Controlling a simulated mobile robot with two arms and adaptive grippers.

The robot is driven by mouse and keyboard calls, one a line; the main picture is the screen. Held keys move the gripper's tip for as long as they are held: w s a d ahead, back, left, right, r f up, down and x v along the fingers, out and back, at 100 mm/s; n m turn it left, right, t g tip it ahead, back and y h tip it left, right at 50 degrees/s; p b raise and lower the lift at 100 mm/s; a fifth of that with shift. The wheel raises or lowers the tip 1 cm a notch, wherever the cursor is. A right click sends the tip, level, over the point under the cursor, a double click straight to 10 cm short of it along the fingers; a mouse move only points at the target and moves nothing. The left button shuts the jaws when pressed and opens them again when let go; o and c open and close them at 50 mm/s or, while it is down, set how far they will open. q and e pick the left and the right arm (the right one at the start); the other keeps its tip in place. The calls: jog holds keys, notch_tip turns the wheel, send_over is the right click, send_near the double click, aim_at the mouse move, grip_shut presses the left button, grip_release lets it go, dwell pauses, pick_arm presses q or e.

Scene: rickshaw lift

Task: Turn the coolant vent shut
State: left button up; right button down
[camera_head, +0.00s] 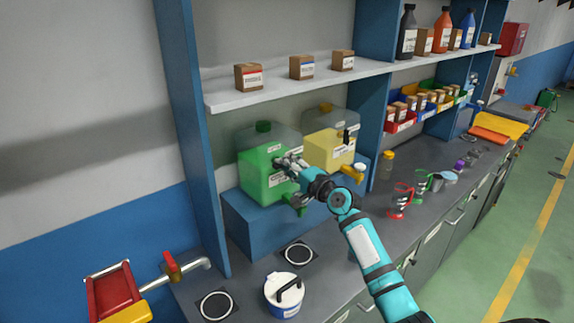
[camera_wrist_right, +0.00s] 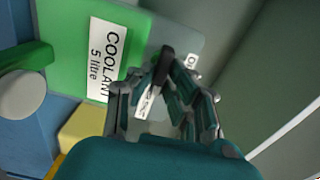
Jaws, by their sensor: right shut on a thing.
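The green coolant container (camera_head: 262,175) stands on a blue stand at the back of the bench, with a green tap (camera_head: 296,200) low on its front. In the right wrist view its label (camera_wrist_right: 108,57) reads "COOLANT 5 litre". The coolant vent (camera_wrist_right: 163,66) shows there as a black lever with a white tag. My right gripper (camera_head: 288,163) is at the container's upper front. In the right wrist view its fingers (camera_wrist_right: 168,104) are closed around the vent, hiding part of it. The head view hides the vent behind the gripper. My left gripper is not in view.
A yellow container (camera_head: 327,148) stands close on the right, with its own black vent lever (camera_head: 346,134). A shelf (camera_head: 300,85) with small boxes runs above. A white lidded tub (camera_head: 283,296) and red-handled cups (camera_head: 400,200) stand on the bench.

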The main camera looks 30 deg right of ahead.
jog(key=shift+m, duration=0.4)
jog(key=c, duration=1.3)
grip_release()
jog(key=s, duration=0.8)
jog(key=s+d, duration=0.1)
jog(key=s, duration=0.3)
